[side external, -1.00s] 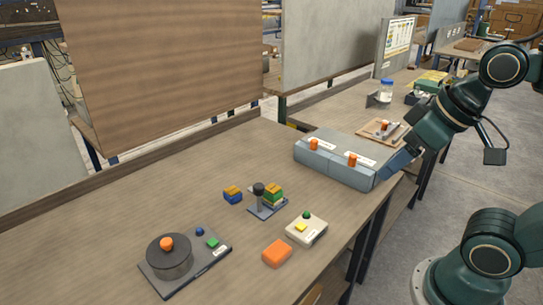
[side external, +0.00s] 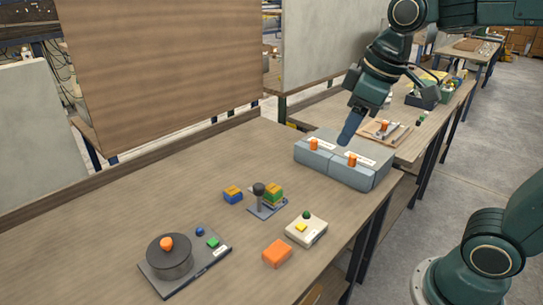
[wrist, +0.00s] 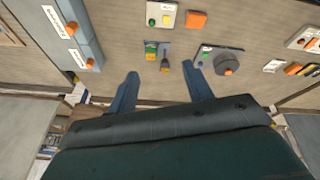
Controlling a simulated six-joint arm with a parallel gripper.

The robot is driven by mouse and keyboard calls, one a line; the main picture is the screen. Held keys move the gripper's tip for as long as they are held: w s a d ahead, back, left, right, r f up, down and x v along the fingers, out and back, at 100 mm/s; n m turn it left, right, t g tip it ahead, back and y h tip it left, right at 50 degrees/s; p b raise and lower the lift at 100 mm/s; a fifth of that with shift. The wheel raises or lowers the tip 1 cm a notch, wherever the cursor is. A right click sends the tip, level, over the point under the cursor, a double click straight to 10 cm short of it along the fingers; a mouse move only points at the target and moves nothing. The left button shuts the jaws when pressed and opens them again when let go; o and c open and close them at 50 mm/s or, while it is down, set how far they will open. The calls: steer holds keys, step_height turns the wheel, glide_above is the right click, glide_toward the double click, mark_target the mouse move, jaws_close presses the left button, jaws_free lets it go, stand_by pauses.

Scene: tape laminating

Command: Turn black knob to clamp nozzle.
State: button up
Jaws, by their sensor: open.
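A black knob (side external: 259,188) tops a short upright post on a small grey plate. Stacked green, yellow and orange blocks (side external: 274,194) stand beside the post on the same plate. In the wrist view this fixture shows as a dark knob (wrist: 164,66) beside coloured blocks (wrist: 151,51). I cannot pick out a nozzle. My gripper (side external: 343,143) hangs above the grey-blue drawer boxes, behind and right of the knob and well apart from it. In the wrist view my gripper (wrist: 162,70) has its two fingers spread, with nothing held between them.
A dark round turntable (side external: 170,258) with an orange knob stands at front left. A cream button box (side external: 306,230) and an orange block (side external: 277,253) lie near the front edge. The grey-blue drawer boxes (side external: 330,172) with orange handles stand below my gripper. The table's left middle is clear.

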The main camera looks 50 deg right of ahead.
steer(key=w+a+f+n+g, duration=0.15)
steer(key=w+n, duration=0.25)
steer(key=w, duration=0.7)
steer(key=n+g, duration=0.2)
steer(key=n, duration=0.1)
glide_above(259, 186)
step_height(259, 186, down, 7)
steer(key=shift+w+d+r, duration=0.1)
steer(key=shift+f, duration=6.9)
steer(key=c, duration=1)
steer(key=shift+o, duration=0.2)
